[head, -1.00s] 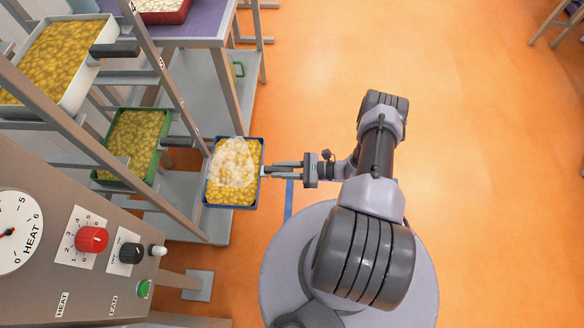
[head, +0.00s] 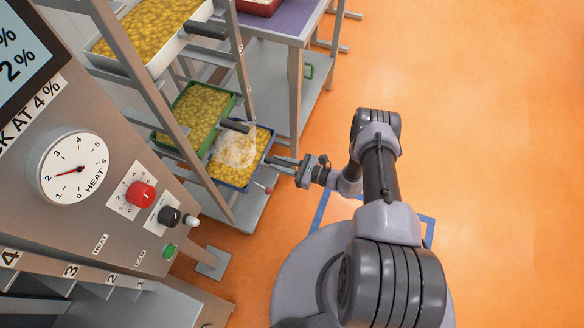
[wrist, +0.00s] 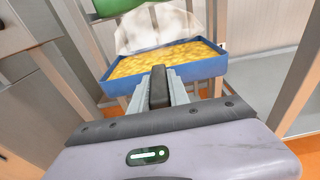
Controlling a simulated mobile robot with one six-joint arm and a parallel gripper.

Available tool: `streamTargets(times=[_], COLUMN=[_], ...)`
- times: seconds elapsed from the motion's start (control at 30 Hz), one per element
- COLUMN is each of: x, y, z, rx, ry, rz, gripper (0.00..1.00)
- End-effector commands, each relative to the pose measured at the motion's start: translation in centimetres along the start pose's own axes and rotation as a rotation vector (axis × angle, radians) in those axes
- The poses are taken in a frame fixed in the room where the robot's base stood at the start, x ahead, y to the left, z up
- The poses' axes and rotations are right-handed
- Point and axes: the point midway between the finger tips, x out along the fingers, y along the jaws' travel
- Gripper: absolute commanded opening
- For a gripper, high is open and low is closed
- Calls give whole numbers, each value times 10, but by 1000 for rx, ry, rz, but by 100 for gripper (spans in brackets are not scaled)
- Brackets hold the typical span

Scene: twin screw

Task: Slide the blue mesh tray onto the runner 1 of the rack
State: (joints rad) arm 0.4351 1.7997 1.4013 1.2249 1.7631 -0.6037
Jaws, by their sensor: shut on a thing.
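The blue mesh tray (head: 232,184) holds yellow pieces, with a whitish, see-through heap or haze over part of them. My gripper (head: 272,161) is shut on the tray's dark handle, on its right side. The tray is at the open side of the rack (head: 240,75), partly behind a front upright, low down beside the green tray. In the wrist view the blue tray (wrist: 205,69) looks about level ahead of my gripper (wrist: 158,82), its dark handle between the fingers. I cannot tell whether its edges touch runner 1.
A green tray (head: 176,147) and a white tray (head: 157,69) sit in the rack. A grey machine with a heat dial (head: 74,168) stands at the left. A purple-topped table (head: 285,25) is behind the rack. The orange floor (head: 480,150) at the right is clear.

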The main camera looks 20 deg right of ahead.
Motion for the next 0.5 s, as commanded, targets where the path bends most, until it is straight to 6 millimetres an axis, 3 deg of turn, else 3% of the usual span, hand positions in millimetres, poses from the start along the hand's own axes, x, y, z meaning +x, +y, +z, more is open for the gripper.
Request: streamTargets(times=[0.5], x=[82], y=[0], z=[8], rx=[-3], ry=[-2], rz=[2], gripper=[0])
